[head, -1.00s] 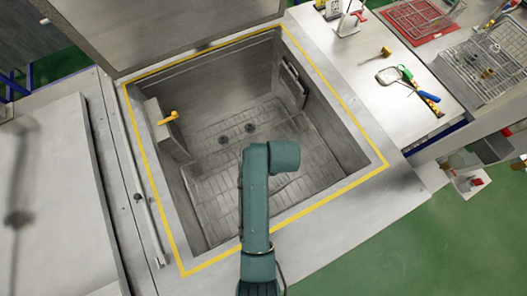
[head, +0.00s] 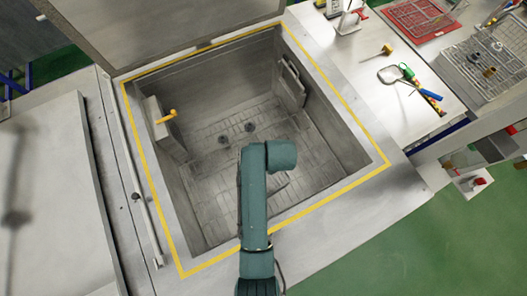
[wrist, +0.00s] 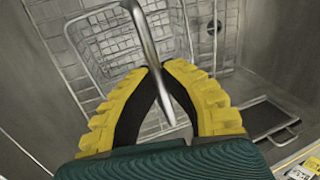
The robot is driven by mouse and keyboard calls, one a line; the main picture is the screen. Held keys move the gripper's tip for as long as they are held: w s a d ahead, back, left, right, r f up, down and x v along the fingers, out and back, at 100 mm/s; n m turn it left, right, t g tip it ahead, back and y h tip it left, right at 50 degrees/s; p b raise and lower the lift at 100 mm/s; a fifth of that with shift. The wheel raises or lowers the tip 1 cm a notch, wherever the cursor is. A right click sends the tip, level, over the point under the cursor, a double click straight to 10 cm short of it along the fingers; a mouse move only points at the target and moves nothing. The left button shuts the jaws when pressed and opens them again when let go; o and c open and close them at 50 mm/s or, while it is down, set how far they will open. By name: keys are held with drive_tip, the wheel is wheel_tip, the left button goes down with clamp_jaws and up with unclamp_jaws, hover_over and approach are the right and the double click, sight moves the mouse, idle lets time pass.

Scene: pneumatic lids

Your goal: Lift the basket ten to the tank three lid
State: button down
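A wire basket (wrist: 110,45) of metal mesh shows in the wrist view, with a thick metal handle bar (wrist: 143,32) rising from it. My gripper (wrist: 158,68) has yellow fingers with black pads, and their tips are closed together around this bar. In the head view my arm reaches over an open tank (head: 345,186) with a yellow-edged rim, and it hides the gripper and basket. The tank lid (head: 150,30) stands raised at the back. No number on the basket or tank is readable.
An orange-handled fitting (head: 166,116) is on the tank's left inner wall. A bench at right holds a red tray (head: 415,18), wire baskets (head: 485,62) and hand tools (head: 410,82). A flat metal cover (head: 50,190) lies left of the tank.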

drive_tip(key=shift+r, duration=0.15)
drive_tip(key=shift+r+p, duration=1.4)
drive_tip(key=shift+p, duration=0.55)
wheel_tip(320, 180, up, 22)
drive_tip(key=p, duration=1.8)
drive_tip(key=shift+f, duration=0.2)
drive_tip(key=shift+r, duration=0.1)
idle(2.0)
